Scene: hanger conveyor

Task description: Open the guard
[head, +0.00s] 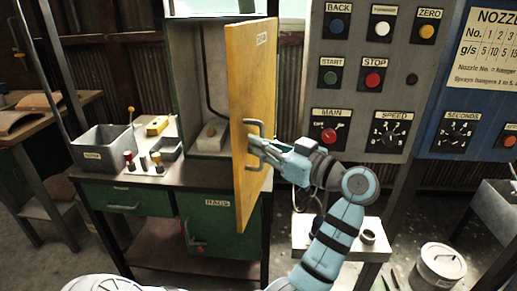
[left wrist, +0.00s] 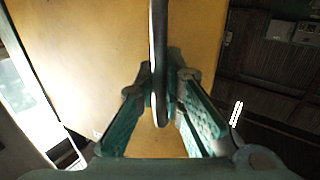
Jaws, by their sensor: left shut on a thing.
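The guard (head: 262,85) is a tall yellow panel with a small label near its top, hinged on a green cabinet (head: 187,75). It stands swung out toward me, and the cabinet's inside shows to its left. Its grey bar handle (head: 254,128) is on the right-hand face. My left gripper (head: 258,146) is at the handle, its fingers closed around the bar. In the left wrist view the handle (left wrist: 158,45) runs down between the two green fingers (left wrist: 160,98), with the yellow panel behind. My right gripper is not in view.
A bench (head: 125,178) with a grey bin (head: 103,147) and small levers stands left of the guard. A control panel (head: 365,75) with buttons and dials is behind my arm. A small stand (head: 350,240) and a lidded can (head: 440,265) are at lower right.

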